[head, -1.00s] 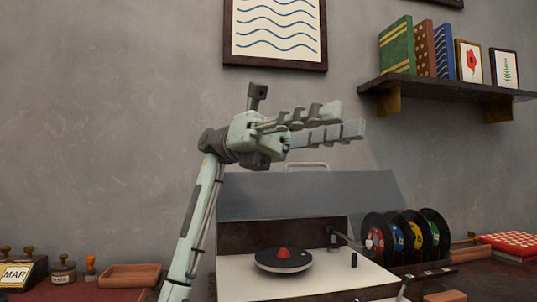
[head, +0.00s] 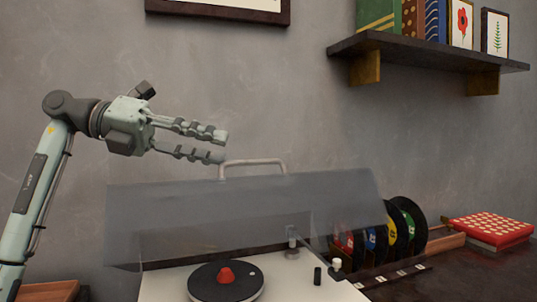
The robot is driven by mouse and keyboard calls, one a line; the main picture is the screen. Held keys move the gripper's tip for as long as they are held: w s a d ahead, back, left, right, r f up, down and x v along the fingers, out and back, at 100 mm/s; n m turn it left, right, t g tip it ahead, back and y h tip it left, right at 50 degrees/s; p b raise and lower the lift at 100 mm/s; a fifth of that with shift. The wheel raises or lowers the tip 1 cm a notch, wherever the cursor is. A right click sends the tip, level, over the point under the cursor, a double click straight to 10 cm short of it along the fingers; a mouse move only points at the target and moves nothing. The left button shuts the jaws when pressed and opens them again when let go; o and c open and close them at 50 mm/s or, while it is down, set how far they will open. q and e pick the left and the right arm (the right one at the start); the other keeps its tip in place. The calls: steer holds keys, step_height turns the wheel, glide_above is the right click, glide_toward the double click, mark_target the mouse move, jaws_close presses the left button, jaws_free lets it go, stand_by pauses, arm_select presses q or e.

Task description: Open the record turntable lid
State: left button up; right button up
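The turntable (head: 160,288) stands at the lower middle of the head view, with a black record and red centre piece (head: 225,282) on it. Its clear grey lid (head: 240,205) is raised and tilted up at the back, with a light handle (head: 255,163) along its upper edge. My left gripper (head: 222,146) is to the left of the handle and slightly above it. Its two fingers are parted with nothing between them, and it looks apart from the handle. My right gripper is not in view.
Several records in a rack (head: 395,228) stand right of the turntable. A red checked box (head: 492,230) is at the far right. A wall shelf (head: 430,53) with books and small pictures is at the upper right.

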arm_select(q)
steer(key=shift+s+d+f, duration=0.1)
steer(key=shift+d, duration=0.3)
steer(key=x, duration=0.7)
steer(key=shift+s+a+f, duration=0.1)
steer(key=shift+c, duration=0.3)
jaws_close()
